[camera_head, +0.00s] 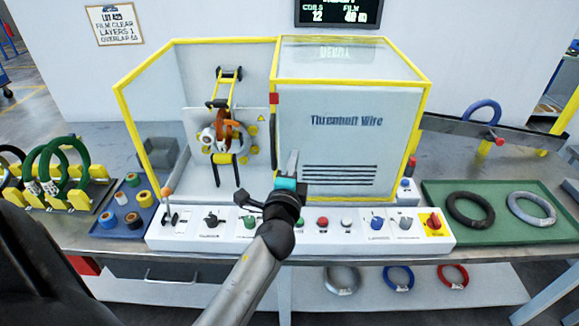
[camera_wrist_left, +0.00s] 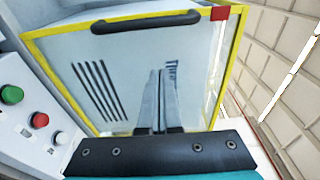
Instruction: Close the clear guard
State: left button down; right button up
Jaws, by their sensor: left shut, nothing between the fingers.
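The clear guard (camera_head: 345,95) is a yellow-framed panel standing at the right half of the machine, over the grey housing printed "Threnholt Wire". The left half is open. The guard's black handle (camera_head: 273,132) and a red tag (camera_head: 274,98) are at its left edge. In the left wrist view the guard (camera_wrist_left: 120,85) fills the middle, with the handle (camera_wrist_left: 147,22) at the top. My left gripper (camera_head: 292,156) is shut and empty in front of the panel, near the handle's lower end; its fingers (camera_wrist_left: 160,75) point toward the panel. Contact cannot be told. My right gripper is out of view.
The open bay holds the wrapping head (camera_head: 228,132) with an orange coil. A control panel (camera_head: 335,240) with knobs and buttons runs along the front, below my left arm. Green coils (camera_head: 60,165) stand at left; a green tray (camera_head: 470,235) with rings lies at right.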

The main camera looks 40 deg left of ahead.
pick_arm(q)
jog(key=x, duration=0.5)
jog(key=shift+w+a, duration=0.2)
jog(key=shift+w, duration=0.1)
jog(key=s+a+p, duration=0.1)
jog(key=s+a, duration=0.1)
jog(key=s, duration=0.1)
jog(key=shift+a, duration=0.3)
jog(key=shift+s, duration=0.1)
